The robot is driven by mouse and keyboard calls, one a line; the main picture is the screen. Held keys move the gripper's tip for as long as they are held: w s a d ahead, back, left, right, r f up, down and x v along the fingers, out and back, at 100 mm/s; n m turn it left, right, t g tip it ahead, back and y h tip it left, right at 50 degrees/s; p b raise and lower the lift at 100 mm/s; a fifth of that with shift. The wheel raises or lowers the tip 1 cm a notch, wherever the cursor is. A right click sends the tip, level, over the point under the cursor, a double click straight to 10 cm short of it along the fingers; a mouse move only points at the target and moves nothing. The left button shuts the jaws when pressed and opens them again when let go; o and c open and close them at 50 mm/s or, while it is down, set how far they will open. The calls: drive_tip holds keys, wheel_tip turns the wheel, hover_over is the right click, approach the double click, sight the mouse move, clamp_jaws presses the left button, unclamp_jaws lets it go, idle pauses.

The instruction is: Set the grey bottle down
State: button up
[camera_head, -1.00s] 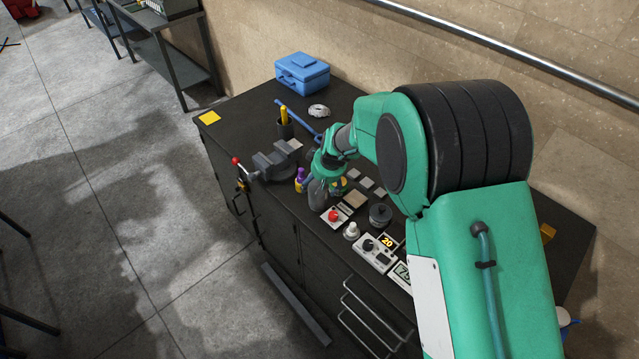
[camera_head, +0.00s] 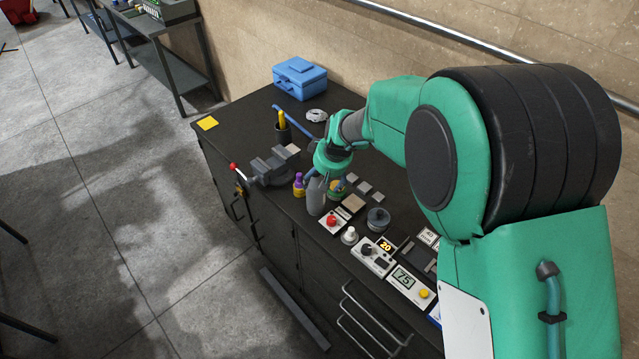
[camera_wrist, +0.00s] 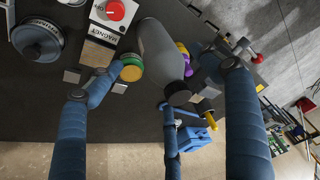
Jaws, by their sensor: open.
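The grey bottle (camera_head: 316,196) stands upright on the dark bench top near its front edge. In the wrist view the grey bottle (camera_wrist: 160,48) shows at top centre, with its dark cap towards my fingers. My gripper (camera_wrist: 170,80) has its blue fingers spread apart around the cap end of the bottle, and they do not look closed on it. In the head view my gripper (camera_head: 328,172) is just above and behind the bottle; its fingers are partly hidden by the green wrist.
A purple-and-yellow bottle (camera_head: 298,185) stands close on the left, with a vise (camera_head: 270,167) beyond it. A red-button box (camera_head: 333,222) is just right of the grey bottle. Green and yellow discs (camera_wrist: 131,68) lie close to a finger. A blue toolbox (camera_head: 300,78) is at the back.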

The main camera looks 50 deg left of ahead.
drive_tip(key=shift+v, duration=2.1)
drive_tip(key=w+d+r+m+t, duration=0.1)
drive_tip(key=w+d+r+m, duration=0.1)
drive_tip(key=d+r, duration=0.75)
drive_tip(key=w+d+r+m+t, duration=0.1)
drive_tip(key=w+d+r+m, duration=0.3)
drive_tip(key=d, duration=1)
drive_tip(key=w+d+r, duration=0.1)
drive_tip(key=d+r, duration=0.7)
drive_tip(key=d, duration=0.4)
drive_tip(key=s+d+r+m+t+h, duration=0.1)
drive_tip(key=s+d+r+m, duration=0.15)
drive_tip(key=d, duration=0.75)
drive_tip(key=s+d+r+m+t+h, duration=0.1)
drive_tip(key=s+d+r+m, duration=0.2)
drive_tip(key=d, duration=0.7)
drive_tip(key=s+d+f+m+h, duration=0.1)
drive_tip(key=s+d+m+h, duration=0.1)
drive_tip(key=s+d, duration=1.3)
drive_tip(key=shift+s+m+t, duration=0.3)
drive_tip(key=shift+s+m, duration=0.2)
drive_tip(key=shift+m, duration=0.35)
